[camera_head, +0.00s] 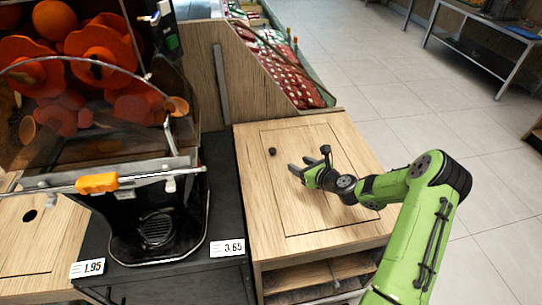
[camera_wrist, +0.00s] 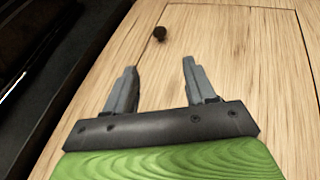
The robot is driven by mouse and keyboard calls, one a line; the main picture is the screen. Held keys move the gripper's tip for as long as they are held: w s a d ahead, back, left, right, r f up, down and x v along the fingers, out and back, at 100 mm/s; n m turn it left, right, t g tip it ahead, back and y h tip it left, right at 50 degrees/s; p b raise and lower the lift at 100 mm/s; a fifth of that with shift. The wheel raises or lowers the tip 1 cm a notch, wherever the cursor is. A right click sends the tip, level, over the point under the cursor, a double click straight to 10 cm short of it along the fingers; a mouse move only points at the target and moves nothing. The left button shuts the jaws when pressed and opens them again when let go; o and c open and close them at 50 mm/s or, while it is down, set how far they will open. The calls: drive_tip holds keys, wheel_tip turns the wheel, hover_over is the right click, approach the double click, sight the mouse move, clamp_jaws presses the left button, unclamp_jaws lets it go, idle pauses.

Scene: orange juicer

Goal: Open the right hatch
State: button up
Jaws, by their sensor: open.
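The right hatch (camera_head: 283,208) is a pale wooden panel set flush in the top of the wooden counter, outlined by a thin dark seam; it looks closed. A small dark knob (camera_head: 272,152) sits near its far left part. My gripper (camera_head: 291,173) is just above the hatch, a little nearer than the knob and to its right. In the wrist view the two grey fingers (camera_wrist: 157,78) are apart with nothing between them. The knob (camera_wrist: 159,33) is ahead of the fingertips, not touching them.
The orange juicer (camera_head: 157,225) stands on a black counter to the left, with price tags (camera_head: 227,248) along its front. A wooden panel (camera_head: 200,75) rises behind the hatch counter, with a red-packed produce stand (camera_head: 285,75) beyond. Open tiled floor (camera_head: 430,120) lies to the right.

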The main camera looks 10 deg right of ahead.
sight(273, 151)
drive_tip(key=b+x, duration=0.4)
drive_tip(key=x, duration=1.1)
drive_tip(key=shift+w+a+f, duration=0.15)
drive_tip(key=shift+w+a, duration=0.05)
drive_tip(key=shift+w, duration=0.05)
drive_tip(key=shift+c, duration=0.3)
clamp_jaws()
